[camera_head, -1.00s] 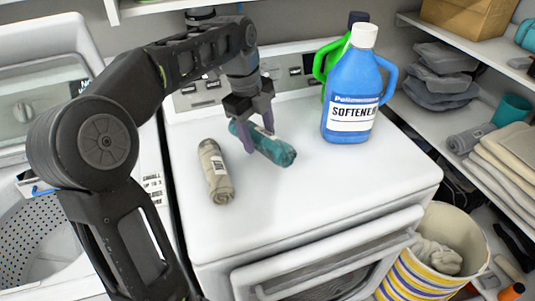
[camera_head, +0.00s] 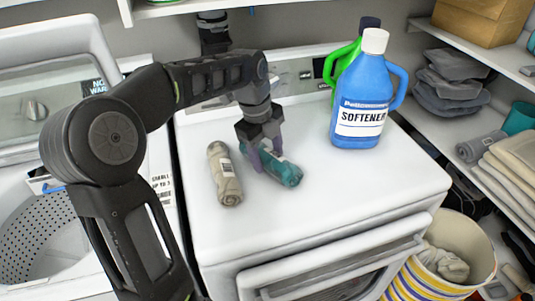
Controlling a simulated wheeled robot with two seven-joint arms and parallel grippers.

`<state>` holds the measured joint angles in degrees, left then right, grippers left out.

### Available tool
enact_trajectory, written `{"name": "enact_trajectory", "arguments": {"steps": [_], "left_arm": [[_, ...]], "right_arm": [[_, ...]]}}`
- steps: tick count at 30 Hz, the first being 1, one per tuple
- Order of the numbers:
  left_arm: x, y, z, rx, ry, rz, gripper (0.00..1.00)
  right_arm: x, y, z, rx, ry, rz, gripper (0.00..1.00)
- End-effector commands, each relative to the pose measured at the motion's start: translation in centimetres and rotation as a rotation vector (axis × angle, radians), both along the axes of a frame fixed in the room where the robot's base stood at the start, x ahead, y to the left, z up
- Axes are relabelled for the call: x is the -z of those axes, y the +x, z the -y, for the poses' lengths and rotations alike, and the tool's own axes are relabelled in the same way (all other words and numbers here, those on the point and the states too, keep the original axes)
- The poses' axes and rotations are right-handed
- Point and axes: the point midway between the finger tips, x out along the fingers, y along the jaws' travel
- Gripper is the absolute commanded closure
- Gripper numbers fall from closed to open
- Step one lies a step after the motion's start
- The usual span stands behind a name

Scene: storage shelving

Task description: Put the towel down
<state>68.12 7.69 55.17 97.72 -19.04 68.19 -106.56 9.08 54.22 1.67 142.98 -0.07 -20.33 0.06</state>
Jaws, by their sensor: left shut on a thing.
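A rolled teal towel (camera_head: 283,172) is in my left gripper (camera_head: 262,158), over the middle of the white dryer top (camera_head: 330,190). The gripper points down and its fingers are closed around the towel's upper left part. The towel is at or very near the surface; I cannot tell whether it touches. A rolled beige towel (camera_head: 224,175) with a label lies on the dryer just left of it. My right gripper does not show.
A blue softener bottle (camera_head: 362,100) and a green bottle (camera_head: 341,62) stand at the dryer's back right. An open washer (camera_head: 50,215) is at left. Shelves with folded cloths (camera_head: 446,85) and a striped basket (camera_head: 430,280) are at right. The dryer's front right is clear.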

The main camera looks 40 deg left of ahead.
Motion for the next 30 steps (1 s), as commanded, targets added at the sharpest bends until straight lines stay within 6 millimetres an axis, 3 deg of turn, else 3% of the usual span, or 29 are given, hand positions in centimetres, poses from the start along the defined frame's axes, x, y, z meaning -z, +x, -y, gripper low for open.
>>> {"name": "enact_trajectory", "arguments": {"steps": [4,5,12,23,30], "left_arm": [[0.2,0.0,0.0,0.000,0.000,0.000,0.95],[0.2,0.0,0.0,0.000,0.000,0.000,0.42],[0.2,0.0,0.0,-0.001,0.000,0.000,0.23],[-0.2,0.0,0.0,-0.001,0.000,0.000,0.21],[-2.9,-0.3,-0.3,-0.002,0.003,0.002,0.21]], "right_arm": [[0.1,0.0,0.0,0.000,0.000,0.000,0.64],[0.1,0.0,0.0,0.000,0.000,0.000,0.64],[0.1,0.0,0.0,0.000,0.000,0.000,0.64],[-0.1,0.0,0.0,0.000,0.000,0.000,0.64],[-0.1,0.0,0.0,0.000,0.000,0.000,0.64]]}}
